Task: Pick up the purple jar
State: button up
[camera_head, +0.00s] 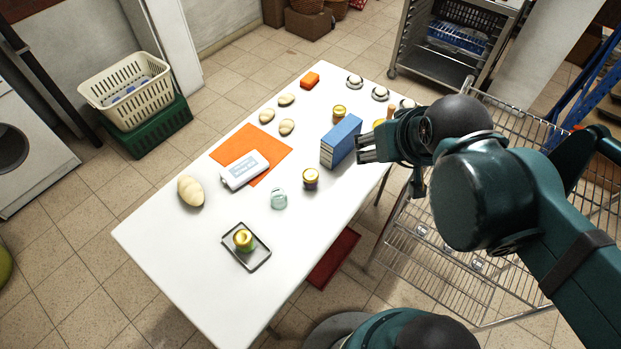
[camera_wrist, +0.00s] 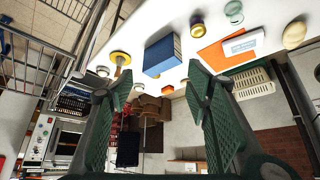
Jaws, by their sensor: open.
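A small jar with a yellow lid and a dark, possibly purple body (camera_head: 311,179) stands upright on the white table, in front of the blue box. A yellow-topped jar that seems to be the same one shows near the top of the wrist view (camera_wrist: 197,27). Its body colour is hard to make out. My gripper (camera_head: 363,149) is open and empty, at the table's right edge beside the blue box and apart from the jar. In the wrist view my gripper's two green fingers (camera_wrist: 160,88) are spread wide with nothing between them.
A blue box (camera_head: 341,141) stands between the jar and another yellow-lidded jar (camera_head: 339,111). A yellow-lidded green jar (camera_head: 243,240) sits on a small tray (camera_head: 262,262). The table's front is clear.

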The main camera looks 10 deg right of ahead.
jog(key=shift+w, duration=0.1)
dwell(0.3)
jog(key=n+g, duration=0.7)
jog(key=n, duration=0.9)
send_over(311, 173)
jog(key=f, duration=2.2)
jog(key=shift+d+f, duration=0.2)
jog(key=shift+d, duration=0.05)
jog(key=shift+a+f+n, duration=0.25)
jog(key=shift+f+n, duration=0.05)
jog(key=shift+f, duration=0.45)
jog(key=shift+f, duration=1.3)
jog(key=shift+f, duration=0.1)
